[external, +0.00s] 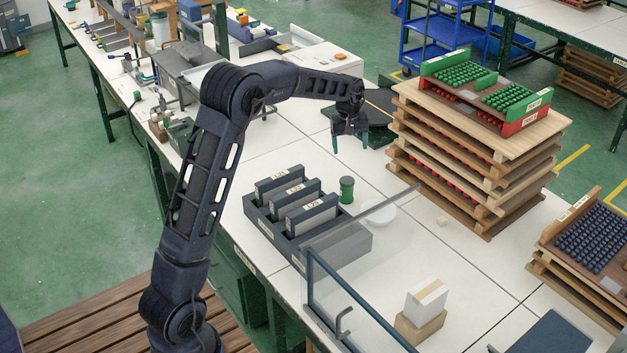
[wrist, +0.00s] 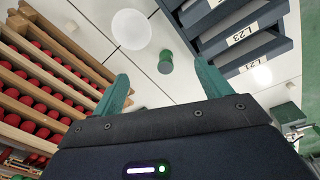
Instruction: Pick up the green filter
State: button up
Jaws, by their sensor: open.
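The green filter (external: 346,190) is a small green cylinder. It stands upright on the white table, just right of the dark rack of labelled plates. It also shows in the wrist view (wrist: 166,62), ahead of my fingers and apart from them. My gripper (external: 351,143) hangs above the table, behind and above the filter in the external view. Its two teal fingers are spread apart with nothing between them, as the wrist view shows too (wrist: 163,90).
The dark rack (external: 357,243) with upright plates stands beside the filter. A round white dish (external: 381,215) lies to its right. A tall stack of wooden trays (external: 470,160) rises to the right. A clear panel with a dark frame (external: 345,290) stands in front.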

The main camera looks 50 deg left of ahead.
jog(key=w+a+f+n, duration=0.2)
jog(key=w+a+f, duration=0.3)
jog(key=f, duration=0.3)
jog(key=n+g, duration=0.1)
jog(key=n, duration=0.1)
send_near(347, 187)
jog(key=shift+w+a+f, duration=0.35)
jog(key=shift+w+a, duration=0.1)
jog(key=shift+a, duration=0.1)
jog(key=shift+w+a+f, duration=0.35)
jog(key=shift+w+a, duration=0.1)
jog(key=shift+a, duration=0.15)
jog(key=shift+w+f, duration=0.1)
jog(key=shift+f, duration=5.45)
jog(key=c, duration=1.1)
jog(key=shift+r, duration=0.1)
